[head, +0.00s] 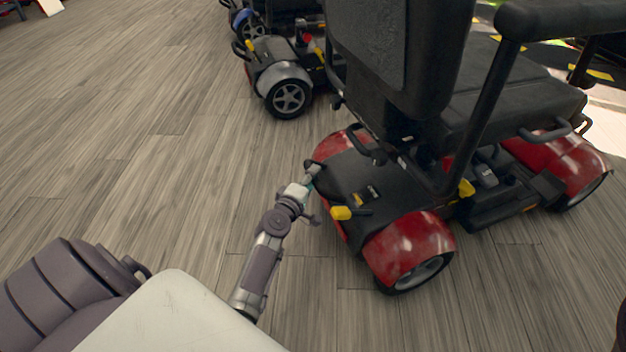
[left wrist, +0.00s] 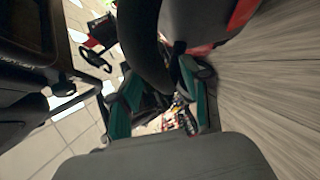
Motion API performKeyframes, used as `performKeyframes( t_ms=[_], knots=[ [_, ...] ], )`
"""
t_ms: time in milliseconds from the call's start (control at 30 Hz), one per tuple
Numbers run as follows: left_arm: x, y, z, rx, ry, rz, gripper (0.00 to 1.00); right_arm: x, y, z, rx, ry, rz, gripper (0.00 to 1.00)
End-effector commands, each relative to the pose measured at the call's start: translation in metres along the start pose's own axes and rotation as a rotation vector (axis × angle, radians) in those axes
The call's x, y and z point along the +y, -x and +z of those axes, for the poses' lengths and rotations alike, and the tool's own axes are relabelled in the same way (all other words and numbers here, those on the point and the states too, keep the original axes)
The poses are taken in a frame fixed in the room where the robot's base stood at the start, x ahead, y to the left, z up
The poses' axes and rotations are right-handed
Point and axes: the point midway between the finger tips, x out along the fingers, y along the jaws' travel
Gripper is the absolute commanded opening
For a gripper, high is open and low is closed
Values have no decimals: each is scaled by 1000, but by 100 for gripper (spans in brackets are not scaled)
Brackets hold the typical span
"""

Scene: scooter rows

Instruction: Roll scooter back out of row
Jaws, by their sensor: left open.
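My left gripper (head: 311,178) is at the left rear edge of this deck. In the left wrist view its teal-sided fingers (left wrist: 163,100) are apart. A thick black curved bar (left wrist: 146,45) of the scooter comes down between or just ahead of them; I cannot tell if they touch it. A red fender (left wrist: 243,12) shows above. My right gripper is out of view.
Another scooter with grey fenders (head: 283,84) stands farther back, with a blue-fendered one (head: 242,20) behind it. The wood-look floor (head: 140,130) to the left and front is clear. Pale tiles (left wrist: 60,145) show in the left wrist view.

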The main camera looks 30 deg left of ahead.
Motion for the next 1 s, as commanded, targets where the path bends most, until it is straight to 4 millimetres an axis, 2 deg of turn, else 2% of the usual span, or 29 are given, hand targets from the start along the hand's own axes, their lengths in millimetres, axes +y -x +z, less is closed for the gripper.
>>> performKeyframes(
  t_ms=[133, 400, 467, 700, 1000],
  knots=[
    [0, -10, 0, -1, 0, 0, 48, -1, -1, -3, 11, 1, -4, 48],
    [0, -11, 0, 0, -1, 0, 48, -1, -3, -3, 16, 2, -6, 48],
    [0, -11, 0, 0, -1, 0, 41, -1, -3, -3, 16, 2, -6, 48],
    [0, -10, 0, 0, -1, 0, 1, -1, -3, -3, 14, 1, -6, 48],
    [0, -10, 0, 0, -1, -1, 0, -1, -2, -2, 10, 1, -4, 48]
  ],
)
